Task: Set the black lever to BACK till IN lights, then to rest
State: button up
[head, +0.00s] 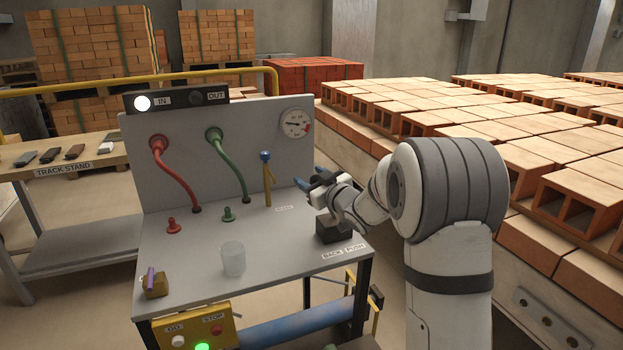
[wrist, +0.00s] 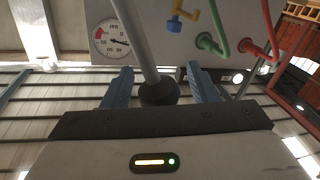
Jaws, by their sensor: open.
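The black lever's dark base block (head: 333,229) sits at the right end of the grey bench top, by the BACK and PUSH labels. In the wrist view its grey rod ends in a round black knob (wrist: 158,93). My gripper (head: 311,178) is open at the lever; in the wrist view its blue fingers (wrist: 159,72) stand on either side of the rod and knob, with gaps. In the head view the gripper hides the knob, so I cannot tell the lever's tilt. The IN lamp (head: 142,103) is lit white; the OUT lamp (head: 196,97) is dark.
A pressure gauge (head: 295,123) is on the back panel. A clear cup (head: 233,259) stands on the bench. Stacked hollow bricks (head: 480,140) fill the right.

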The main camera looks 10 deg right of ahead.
grip_shut()
dwell(0.6)
